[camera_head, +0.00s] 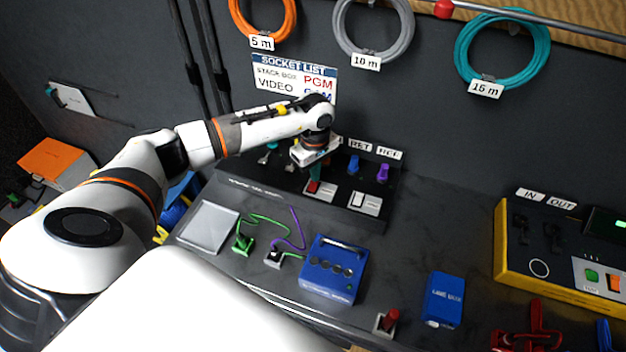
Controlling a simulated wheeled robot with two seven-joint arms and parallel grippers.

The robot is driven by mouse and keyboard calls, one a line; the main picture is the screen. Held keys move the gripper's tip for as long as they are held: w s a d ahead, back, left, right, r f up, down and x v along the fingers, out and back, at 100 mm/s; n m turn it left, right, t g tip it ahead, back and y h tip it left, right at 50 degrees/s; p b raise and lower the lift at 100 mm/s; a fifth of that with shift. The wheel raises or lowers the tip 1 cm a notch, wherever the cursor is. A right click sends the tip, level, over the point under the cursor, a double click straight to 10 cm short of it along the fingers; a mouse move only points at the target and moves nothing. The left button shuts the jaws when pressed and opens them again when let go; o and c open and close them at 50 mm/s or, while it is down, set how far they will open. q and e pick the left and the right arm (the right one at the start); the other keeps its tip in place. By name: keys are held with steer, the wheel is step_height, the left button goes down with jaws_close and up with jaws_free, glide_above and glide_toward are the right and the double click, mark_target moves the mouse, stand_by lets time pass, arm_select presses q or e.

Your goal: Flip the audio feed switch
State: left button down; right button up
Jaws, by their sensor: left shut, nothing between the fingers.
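My left gripper (315,168) points down over the dark sloped panel (282,184) at the back of the desk. Its fingers are shut and empty, close above a white switch plate with a red part (313,187); I cannot tell whether they touch it. A second white switch plate (367,203) sits to its right. A red-topped switch on a small light base (388,320) stands at the desk's front. No label readable here says audio feed, so I cannot tell which switch carries that name. The gripper hides part of the panel and its labels. My right gripper is out of view.
Blue and purple plugs (382,172) stand up on the panel. A blue box with knobs (334,268), a blue carton (444,300) and a yellow-edged unit (503,250) stand on the desk. Thin cables (298,228) lie left. Coiled cables (503,50) hang above.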

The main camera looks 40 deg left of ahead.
arm_select(q)
steer(key=shift+f+b, duration=0.35)
steer(key=shift+f, duration=0.05)
steer(key=shift+r, duration=0.1)
steer(key=shift+r+p, duration=1.9)
steer(key=shift+r, duration=1.55)
